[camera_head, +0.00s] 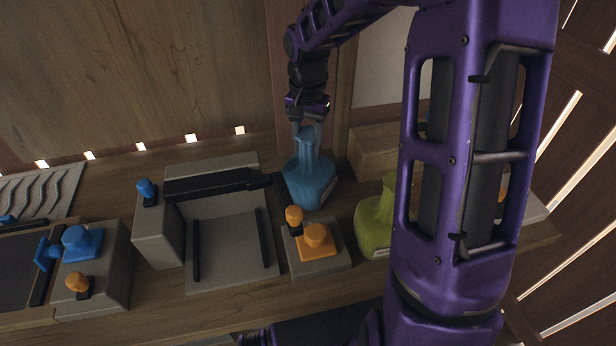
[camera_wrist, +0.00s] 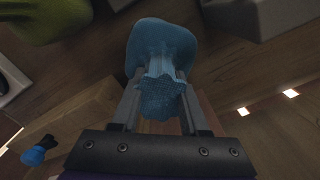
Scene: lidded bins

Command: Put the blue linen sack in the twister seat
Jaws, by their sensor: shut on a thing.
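The blue linen sack (camera_head: 309,180) has a wide body and a narrow neck. In the head view it is upright at the back of the bench, between a grey tray unit and a green sack. My gripper (camera_head: 309,124) is above it, shut on its neck. In the wrist view the sack (camera_wrist: 158,48) shows between the two fingers (camera_wrist: 161,95), its bunched top towards the camera. I cannot tell whether its base touches the bench. I cannot tell which fixture is the twister seat.
The green sack (camera_head: 374,226) stands to the right, partly behind my arm. A grey block with orange knobs (camera_head: 316,262) is in front. The grey tray unit (camera_head: 231,245) and a block with blue and orange knobs (camera_head: 101,285) are left. A ridged grey plate (camera_head: 38,193) lies far left.

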